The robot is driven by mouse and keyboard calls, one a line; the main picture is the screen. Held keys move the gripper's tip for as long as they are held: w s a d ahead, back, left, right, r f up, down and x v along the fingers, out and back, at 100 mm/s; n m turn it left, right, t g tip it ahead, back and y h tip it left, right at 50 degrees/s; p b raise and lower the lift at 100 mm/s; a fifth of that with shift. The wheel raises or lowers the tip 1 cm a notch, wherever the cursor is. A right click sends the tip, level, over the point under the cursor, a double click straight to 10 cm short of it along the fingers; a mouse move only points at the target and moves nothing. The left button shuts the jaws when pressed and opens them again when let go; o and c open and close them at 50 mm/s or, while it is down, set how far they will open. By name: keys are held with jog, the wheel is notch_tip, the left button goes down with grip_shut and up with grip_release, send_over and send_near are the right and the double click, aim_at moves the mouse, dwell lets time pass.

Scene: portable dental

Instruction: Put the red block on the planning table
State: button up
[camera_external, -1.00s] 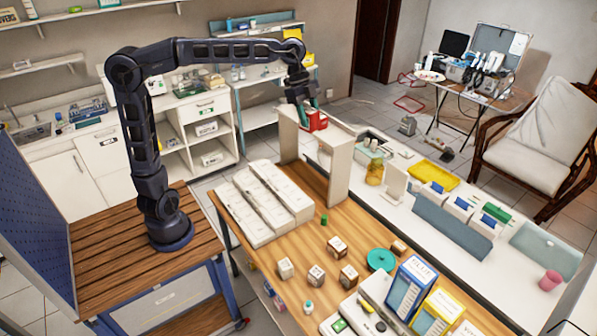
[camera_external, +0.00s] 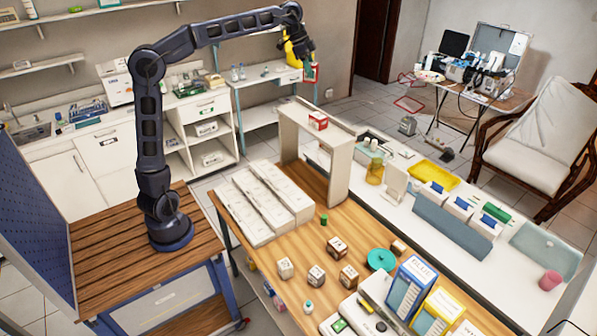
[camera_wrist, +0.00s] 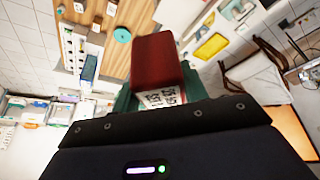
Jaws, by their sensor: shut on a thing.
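My gripper (camera_external: 311,74) is raised high above the white stand, with its green fingers shut on a red block. In the wrist view, the held red block (camera_wrist: 158,62) is large between the green fingers, with a white printed face toward the camera. A second small red box (camera_external: 318,121) with white marks rests on top of the white stand (camera_external: 338,160). The wooden table (camera_external: 300,240) carries that stand; I cannot tell from any label whether it is the planning table.
Several printed cubes (camera_external: 337,246), a teal disc (camera_external: 381,260) and upright boxes (camera_external: 411,285) occupy the table's front. White flat cases (camera_external: 264,203) line its left side. A white counter with a yellow tray (camera_external: 433,174) runs along the right. Bare wood lies between cases and cubes.

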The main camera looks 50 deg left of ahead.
jog(key=w+a+f+n+t+y, duration=0.1)
jog(key=w+a+n, duration=0.25)
jog(key=a, duration=0.65)
jog(key=w+a+n+y, duration=0.1)
jog(key=w+a+n, duration=0.25)
jog(key=a, duration=0.65)
jog(key=w+a+f+n+t+y, duration=0.15)
jog(key=w+a, duration=0.25)
jog(key=a, duration=0.5)
jog(key=shift+n+g, duration=0.35)
jog(key=shift+n, duration=0.1)
notch_tip(320, 180, down, 24)
jog(key=shift+s+a+r, duration=0.1)
jog(key=o, duration=1)
jog(key=shift+f, duration=0.2)
jog(key=shift+r, duration=0.1)
